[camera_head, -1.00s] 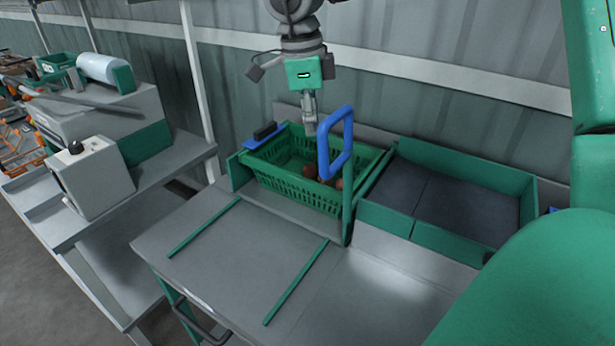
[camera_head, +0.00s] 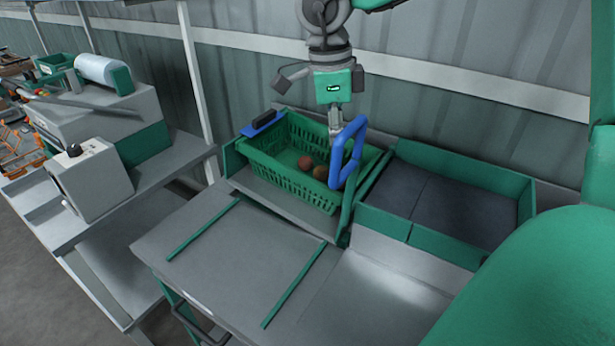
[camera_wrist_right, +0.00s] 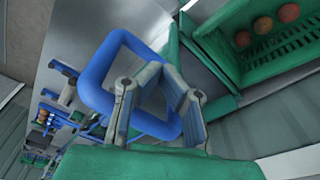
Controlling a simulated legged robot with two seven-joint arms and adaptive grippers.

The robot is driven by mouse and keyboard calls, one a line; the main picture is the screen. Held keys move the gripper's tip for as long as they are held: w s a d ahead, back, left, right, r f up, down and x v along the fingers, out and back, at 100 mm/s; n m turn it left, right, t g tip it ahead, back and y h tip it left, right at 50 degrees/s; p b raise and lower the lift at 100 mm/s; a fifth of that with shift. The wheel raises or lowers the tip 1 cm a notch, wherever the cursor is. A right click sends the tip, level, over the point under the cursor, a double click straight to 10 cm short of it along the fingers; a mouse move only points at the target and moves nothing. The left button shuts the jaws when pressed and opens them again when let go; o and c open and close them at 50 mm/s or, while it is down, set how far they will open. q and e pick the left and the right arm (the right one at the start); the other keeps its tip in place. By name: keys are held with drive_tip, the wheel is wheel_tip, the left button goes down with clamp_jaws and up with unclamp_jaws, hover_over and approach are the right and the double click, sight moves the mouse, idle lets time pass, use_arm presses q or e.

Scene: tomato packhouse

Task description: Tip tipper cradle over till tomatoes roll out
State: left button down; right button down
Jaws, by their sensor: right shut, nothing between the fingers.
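The tipper cradle (camera_head: 277,199) holds a green slatted crate (camera_head: 285,178) and leans down to the right. Its blue loop handle (camera_head: 338,160) rises at the right side and also shows in the right wrist view (camera_wrist_right: 98,75). Reddish tomatoes (camera_head: 305,162) lie in the crate, toward its right side; three show in the right wrist view (camera_wrist_right: 264,25). My right gripper (camera_head: 334,131) is shut at the top of the handle. In the right wrist view its fingers (camera_wrist_right: 157,74) overlap the loop; I cannot tell if they touch it. My left gripper is not in view.
A dark-floored tray with green walls (camera_head: 468,172) lies right of the cradle. The grey table (camera_head: 240,255) in front is clear apart from two green strips. A bench with a white box (camera_head: 92,178) stands at the left. A corrugated wall is behind.

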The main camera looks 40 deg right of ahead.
drive_tip(key=shift+s+d, duration=0.1)
drive_tip(key=shift+s, duration=0.35)
drive_tip(key=s, duration=0.1)
drive_tip(key=s+p, duration=0.1)
drive_tip(key=s+d+p, duration=0.1)
drive_tip(key=s, duration=0.1)
drive_tip(key=shift+f, duration=0.25)
drive_tip(key=shift+s+a, duration=0.1)
idle(0.3)
drive_tip(key=s, duration=0.1)
drive_tip(key=s+f+p, duration=0.1)
drive_tip(key=s+d+p, duration=0.1)
drive_tip(key=s, duration=0.1)
drive_tip(key=shift+f, duration=0.2)
idle(0.4)
